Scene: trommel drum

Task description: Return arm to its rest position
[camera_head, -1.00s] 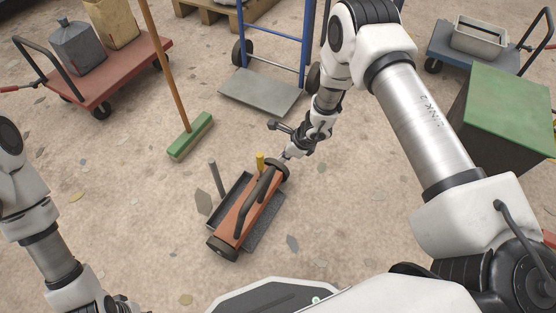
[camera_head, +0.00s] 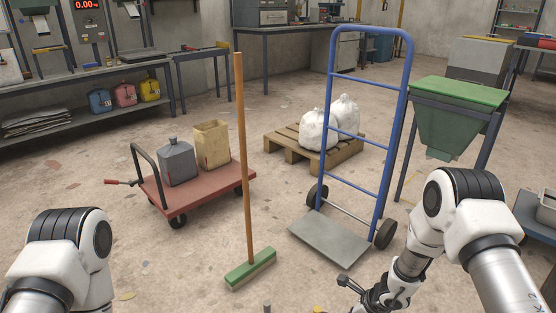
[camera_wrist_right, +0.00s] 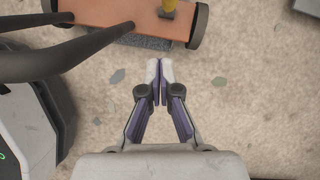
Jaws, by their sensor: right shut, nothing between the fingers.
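My right arm (camera_head: 425,240) reaches down at the lower right of the head view, and its fingers are below the frame edge. In the right wrist view my right gripper (camera_wrist_right: 160,75) is shut and empty, its fingertips together over bare floor. The orange drum unit (camera_wrist_right: 125,12) with dark end rings lies just beyond the fingertips, apart from them. A dark bar handle (camera_wrist_right: 80,45) crosses the upper left. In the head view only a yellow tip (camera_head: 318,310) of it shows at the bottom edge. My left arm (camera_head: 65,255) shows at the lower left; its gripper is out of frame.
A green broom (camera_head: 250,268) stands upright mid-floor. A blue hand truck (camera_head: 325,235) stands right of it, close to my right arm. A red cart (camera_head: 205,193) with two containers is at left. A pallet (camera_head: 285,143) holds white sacks. A green hopper (camera_head: 455,125) stands at right.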

